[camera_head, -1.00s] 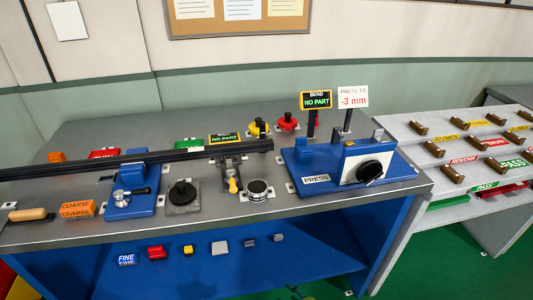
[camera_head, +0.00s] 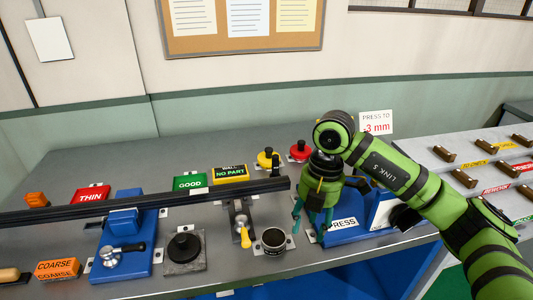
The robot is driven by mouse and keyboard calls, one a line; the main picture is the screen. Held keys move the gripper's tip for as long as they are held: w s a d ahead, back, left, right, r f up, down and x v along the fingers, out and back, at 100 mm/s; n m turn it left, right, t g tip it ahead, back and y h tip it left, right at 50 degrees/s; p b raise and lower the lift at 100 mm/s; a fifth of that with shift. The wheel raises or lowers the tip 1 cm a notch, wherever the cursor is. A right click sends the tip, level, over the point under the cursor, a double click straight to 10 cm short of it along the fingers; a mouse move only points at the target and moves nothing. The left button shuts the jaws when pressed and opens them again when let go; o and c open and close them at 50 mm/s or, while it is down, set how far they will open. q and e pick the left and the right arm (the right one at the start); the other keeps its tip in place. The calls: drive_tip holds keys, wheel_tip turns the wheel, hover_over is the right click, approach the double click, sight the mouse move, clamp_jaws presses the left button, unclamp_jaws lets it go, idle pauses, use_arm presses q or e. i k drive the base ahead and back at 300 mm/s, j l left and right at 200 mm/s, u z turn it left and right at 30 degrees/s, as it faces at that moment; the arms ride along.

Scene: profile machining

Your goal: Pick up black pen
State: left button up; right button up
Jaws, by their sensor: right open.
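My right gripper (camera_head: 311,224) hangs fingers-down over the bench, with its arm coming in from the right. Its fingers are apart and nothing shows between them. They are just right of a dark round cup (camera_head: 273,241) and in front of the left part of the blue press. I cannot make out a black pen in this view; the cup's inside looks dark, and my gripper and arm hide part of the press. My left gripper is not in view.
A long black bar (camera_head: 150,201) spans the left of the grey bench (camera_head: 125,169). A blue clamp (camera_head: 127,225), a black knob (camera_head: 184,247) and a yellow-handled lever (camera_head: 243,234) stand near the cup. The press sign (camera_head: 376,123) rises behind my arm. Sorting racks are at right.

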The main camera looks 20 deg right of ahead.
sight(275, 161)
drive_tip(key=i, duration=0.95)
